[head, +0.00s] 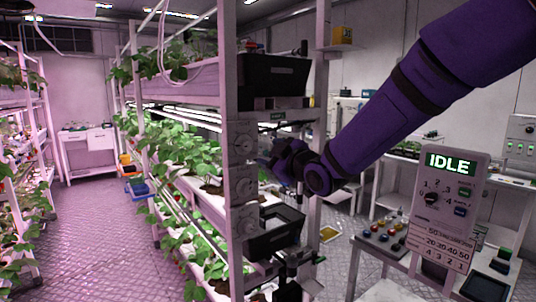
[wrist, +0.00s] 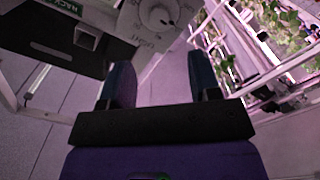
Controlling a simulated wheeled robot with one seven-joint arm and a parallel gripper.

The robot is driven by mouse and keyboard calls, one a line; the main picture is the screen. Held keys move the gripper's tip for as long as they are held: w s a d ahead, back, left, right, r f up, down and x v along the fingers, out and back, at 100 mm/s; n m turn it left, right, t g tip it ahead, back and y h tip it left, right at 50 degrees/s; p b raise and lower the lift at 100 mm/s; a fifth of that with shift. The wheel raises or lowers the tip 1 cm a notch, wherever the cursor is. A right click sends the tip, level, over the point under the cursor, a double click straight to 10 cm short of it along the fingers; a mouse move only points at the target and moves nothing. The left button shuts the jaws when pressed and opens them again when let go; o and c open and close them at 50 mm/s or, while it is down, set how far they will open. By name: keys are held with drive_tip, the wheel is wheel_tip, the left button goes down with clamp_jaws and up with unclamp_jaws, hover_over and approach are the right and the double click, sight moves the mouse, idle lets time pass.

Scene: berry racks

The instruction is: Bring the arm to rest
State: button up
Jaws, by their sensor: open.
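My purple arm (head: 400,105) reaches from the upper right down to the end of the near rack. My gripper (head: 272,160) is beside the rack's front post, near the dials mounted on it. In the wrist view my gripper (wrist: 160,75) is open, its two dark fingers apart with nothing between them. A white panel with a round dial (wrist: 158,14) lies just beyond the fingertips. Whether the fingers touch anything is not visible.
The rack post (head: 240,190) carries several dials. A black bin (head: 275,75) sits high on the rack and another black tray (head: 275,230) lower down. A control panel reading IDLE (head: 450,165) stands at the right. The aisle floor (head: 95,235) on the left is clear.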

drive_tip(key=shift+d, duration=0.1)
drive_tip(key=s+d+r+m+g+h, duration=0.1)
drive_tip(key=s+d+m+g+h, duration=0.1)
drive_tip(key=s+d+m+h, duration=0.5)
drive_tip(key=s+d+r+m+g+h, duration=0.1)
drive_tip(key=s+d, duration=0.5)
drive_tip(key=d, duration=0.4)
drive_tip(key=s+d+f+m+g, duration=0.1)
drive_tip(key=s+d+m+g, duration=0.1)
drive_tip(key=s, duration=0.5)
drive_tip(key=s+d+f+m+g+h, duration=0.1)
drive_tip(key=s+d, duration=0.3)
drive_tip(key=s, duration=0.4)
drive_tip(key=s+d+f+m+g+h, duration=0.1)
drive_tip(key=s+d+f+m+g, duration=0.2)
drive_tip(key=s, duration=0.5)
drive_tip(key=shift+m+g, duration=0.4)
drive_tip(key=shift+m, duration=0.2)
